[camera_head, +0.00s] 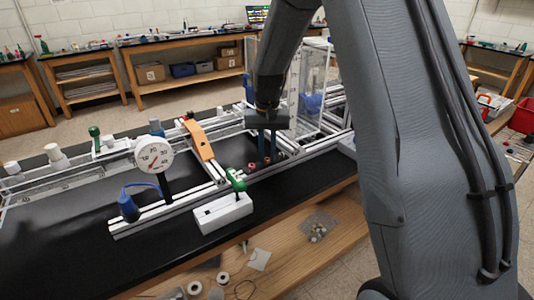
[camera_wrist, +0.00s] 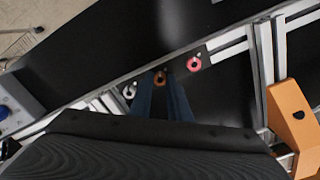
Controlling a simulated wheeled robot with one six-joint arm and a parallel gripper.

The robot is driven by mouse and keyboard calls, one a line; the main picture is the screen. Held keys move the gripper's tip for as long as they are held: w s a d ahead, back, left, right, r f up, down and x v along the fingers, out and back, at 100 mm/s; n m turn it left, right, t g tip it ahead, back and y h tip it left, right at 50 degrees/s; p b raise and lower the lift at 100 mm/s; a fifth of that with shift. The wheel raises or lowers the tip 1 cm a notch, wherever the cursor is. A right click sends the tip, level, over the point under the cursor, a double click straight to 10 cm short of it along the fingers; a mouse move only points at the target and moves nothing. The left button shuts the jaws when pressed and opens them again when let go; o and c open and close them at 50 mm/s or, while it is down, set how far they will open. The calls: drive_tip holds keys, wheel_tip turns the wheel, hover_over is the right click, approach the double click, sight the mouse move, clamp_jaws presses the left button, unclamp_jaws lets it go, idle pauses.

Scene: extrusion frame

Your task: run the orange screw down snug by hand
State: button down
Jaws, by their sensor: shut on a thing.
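The orange screw (camera_wrist: 160,77) shows in the wrist view as a small orange-brown head with a dark centre, in line with the frame's rail. My gripper (camera_wrist: 160,84) has its two blue fingers on either side of it, shut on it. In the head view my gripper (camera_head: 267,160) points straight down at the rail, and its fingers hide most of the orange screw. How far the screw is seated cannot be told. A pink-red screw (camera_wrist: 194,63) is on one side and a silver screw (camera_wrist: 129,91) on the other, both apart from the fingers.
An orange bracket (camera_head: 200,140) stands on the extrusion frame (camera_head: 170,208) left of my gripper. A green-handled clamp (camera_head: 236,181), a white block (camera_head: 223,213) and a round dial (camera_head: 153,156) are nearby. A clear panel (camera_head: 312,85) rises behind.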

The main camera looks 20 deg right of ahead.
sight(267, 161)
drive_tip(key=shift+w+r, duration=0.1)
drive_tip(key=shift+r, duration=0.05)
drive_tip(key=c, duration=1.6)
unclamp_jaws()
drive_tip(key=shift+c, duration=0.2)
wheel_tip(267, 161, up, 8)
drive_tip(key=b, duration=0.2)
